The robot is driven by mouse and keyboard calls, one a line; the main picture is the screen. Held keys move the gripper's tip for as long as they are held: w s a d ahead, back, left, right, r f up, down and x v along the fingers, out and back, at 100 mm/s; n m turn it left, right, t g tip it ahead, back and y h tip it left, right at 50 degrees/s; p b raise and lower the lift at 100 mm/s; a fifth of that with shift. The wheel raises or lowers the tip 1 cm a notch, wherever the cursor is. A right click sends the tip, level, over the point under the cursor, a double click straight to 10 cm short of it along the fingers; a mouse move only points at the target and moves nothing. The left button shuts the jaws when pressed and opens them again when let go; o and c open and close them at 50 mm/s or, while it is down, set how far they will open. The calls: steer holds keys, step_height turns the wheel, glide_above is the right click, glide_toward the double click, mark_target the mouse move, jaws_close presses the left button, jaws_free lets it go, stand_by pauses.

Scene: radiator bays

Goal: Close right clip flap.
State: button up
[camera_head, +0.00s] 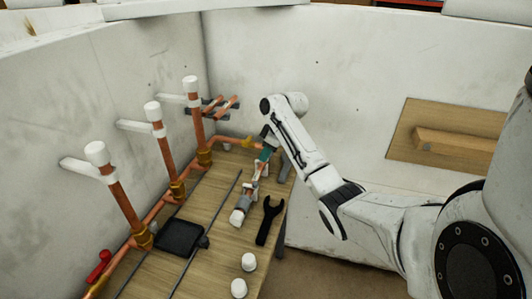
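Three upright copper pipes with white caps stand in a row along the left wall. White clip arms reach from the wall to them: the left clip (82,169), the middle clip (135,126) and the right clip (176,99). The right clip meets the rightmost pipe (196,128) just below its cap. Its flap is too small to tell open from shut. My gripper (264,170) points down over the bench's far right part, to the right of that pipe and apart from the right clip. Its fingers are small and partly hidden, beside a teal part and a copper-and-white piece.
The wooden bench (222,190) carries a black tray (180,238), a black wrench (269,220), thin rods and white caps (249,262). Copper pipes (218,106) jut out behind the right pipe. A red-handled valve (99,268) is at front left. A wooden wall board (450,118) is at right.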

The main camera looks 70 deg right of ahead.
jaws_close()
steer(key=f+t, duration=0.1)
steer(key=s+t+b, duration=0.1)
steer(key=t, duration=0.1)
steer(key=shift+s+f, duration=0.1)
steer(key=shift+f, duration=0.25)
steer(key=shift+s+f+t+b, duration=0.2)
steer(key=shift+t+b, duration=0.3)
steer(key=shift+t, duration=0.2)
steer(key=shift+r, duration=0.1)
steer(key=o, duration=0.5)
jaws_free()
